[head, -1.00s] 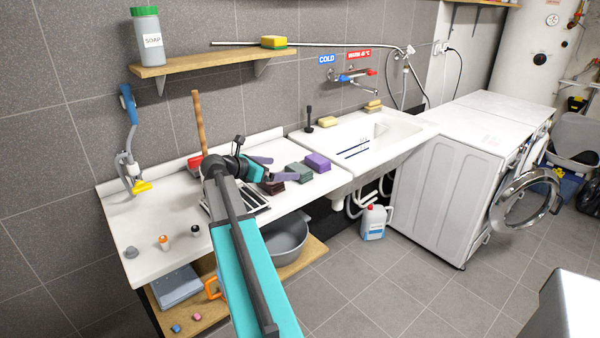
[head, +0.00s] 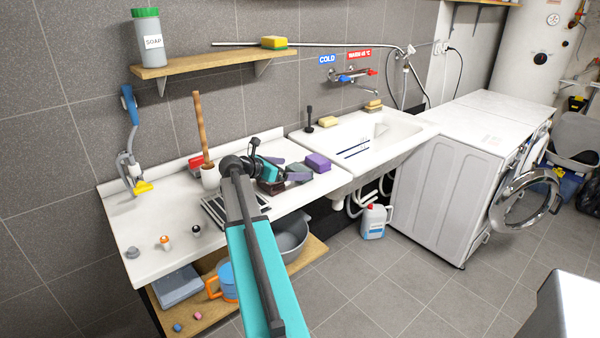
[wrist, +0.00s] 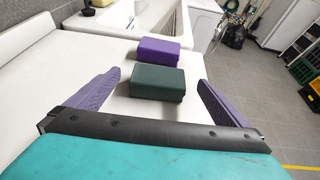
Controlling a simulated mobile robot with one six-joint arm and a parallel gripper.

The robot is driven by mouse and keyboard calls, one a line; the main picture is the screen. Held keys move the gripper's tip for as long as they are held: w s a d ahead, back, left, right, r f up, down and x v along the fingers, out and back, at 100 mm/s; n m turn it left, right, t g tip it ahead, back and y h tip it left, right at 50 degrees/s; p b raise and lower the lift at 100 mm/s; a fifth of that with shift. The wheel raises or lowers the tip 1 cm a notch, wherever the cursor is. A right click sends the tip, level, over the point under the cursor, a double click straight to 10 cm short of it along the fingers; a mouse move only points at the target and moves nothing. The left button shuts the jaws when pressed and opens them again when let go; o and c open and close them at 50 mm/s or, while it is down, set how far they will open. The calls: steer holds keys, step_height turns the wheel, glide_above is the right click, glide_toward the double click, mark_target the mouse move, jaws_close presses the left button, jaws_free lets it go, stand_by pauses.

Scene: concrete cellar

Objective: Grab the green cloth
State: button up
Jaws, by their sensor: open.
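The green cloth (wrist: 155,83) is a dark green folded block lying on the white counter. In the wrist view it lies ahead of my gripper (wrist: 158,80), between the lines of the two fingers, with bare counter on either side. In the head view my gripper (head: 288,168) is over the counter, left of the sink, and its fingers partly hide the green cloth (head: 298,168). My gripper is open with nothing between its purple fingers.
A purple folded cloth (wrist: 165,50) lies just beyond the green one, also seen in the head view (head: 318,162). A dark red cloth (head: 271,188) lies under my gripper. The sink (head: 385,140) is beyond.

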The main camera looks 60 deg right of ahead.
mark_target(295, 170)
steer(key=shift+x, duration=1.5)
steer(key=c, duration=1.1)
steer(key=shift+r, duration=0.15)
steer(key=shift+r, duration=1.4)
steer(key=shift+a+r, duration=0.25)
steer(key=shift+a, duration=0.05)
steer(key=a, duration=0.5)
steer(key=a+r+b, duration=0.1)
steer(key=a, duration=0.4)
steer(key=a+b, duration=0.1)
steer(key=a, duration=0.4)
steer(key=shift+a+r, duration=0.25)
